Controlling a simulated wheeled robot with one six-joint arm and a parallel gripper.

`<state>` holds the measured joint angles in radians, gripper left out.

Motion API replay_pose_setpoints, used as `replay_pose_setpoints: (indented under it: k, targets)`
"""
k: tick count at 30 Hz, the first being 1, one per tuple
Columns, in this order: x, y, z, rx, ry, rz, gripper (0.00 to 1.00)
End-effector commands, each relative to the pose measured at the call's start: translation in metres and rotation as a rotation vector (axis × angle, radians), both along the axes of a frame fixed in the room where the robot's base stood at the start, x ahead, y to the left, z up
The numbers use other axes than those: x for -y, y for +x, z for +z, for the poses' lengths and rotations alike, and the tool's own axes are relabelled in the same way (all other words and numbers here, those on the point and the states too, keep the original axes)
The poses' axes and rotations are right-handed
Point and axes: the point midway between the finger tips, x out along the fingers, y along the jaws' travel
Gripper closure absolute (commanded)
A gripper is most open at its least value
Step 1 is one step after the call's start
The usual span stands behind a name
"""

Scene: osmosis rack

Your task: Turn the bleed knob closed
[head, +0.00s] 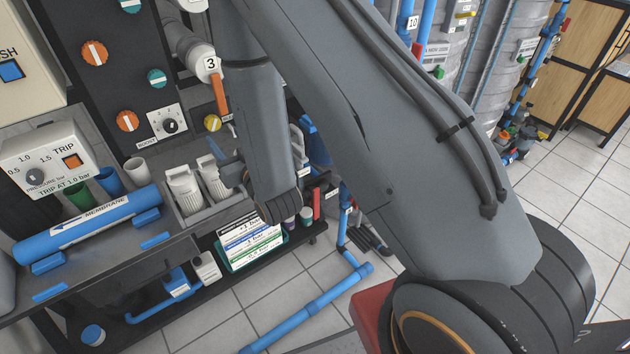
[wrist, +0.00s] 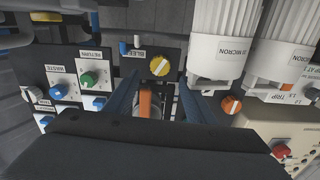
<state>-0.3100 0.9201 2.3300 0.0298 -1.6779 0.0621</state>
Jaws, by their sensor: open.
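The bleed knob (wrist: 160,65) is a round yellow knob with a pale pointer bar, on a dark panel beside a label that reads BLEED. A yellow knob also shows in the head view (head: 212,123), just left of my forearm. My gripper (wrist: 159,82) is open and empty, with its two dark blue fingers spread. In the wrist view the knob lies just past the fingertips, between their lines; I see no contact. In the head view the gripper (head: 230,168) is partly hidden by the arm, below the yellow knob.
An orange handle (wrist: 145,100) shows between the fingers, and in the head view (head: 220,93) above the yellow knob. White filter housings (wrist: 222,40) stand close on the right in the wrist view. Green (wrist: 88,79) and blue (wrist: 58,92) knobs are on the left.

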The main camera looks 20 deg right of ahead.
Motion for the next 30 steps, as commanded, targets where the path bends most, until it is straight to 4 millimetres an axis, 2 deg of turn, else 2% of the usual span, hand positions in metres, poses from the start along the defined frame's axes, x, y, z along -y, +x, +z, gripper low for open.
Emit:
replay_pose_setpoints:
  k: [3,17,30]
  targets:
    - [0.002,-0.008,0.014,0.001,0.000,0.001,0.49]
    - [0.002,-0.007,0.081,0.005,0.001,0.000,0.49]
    - [0.039,-0.005,0.045,-0.288,-0.083,-0.054,0.49]
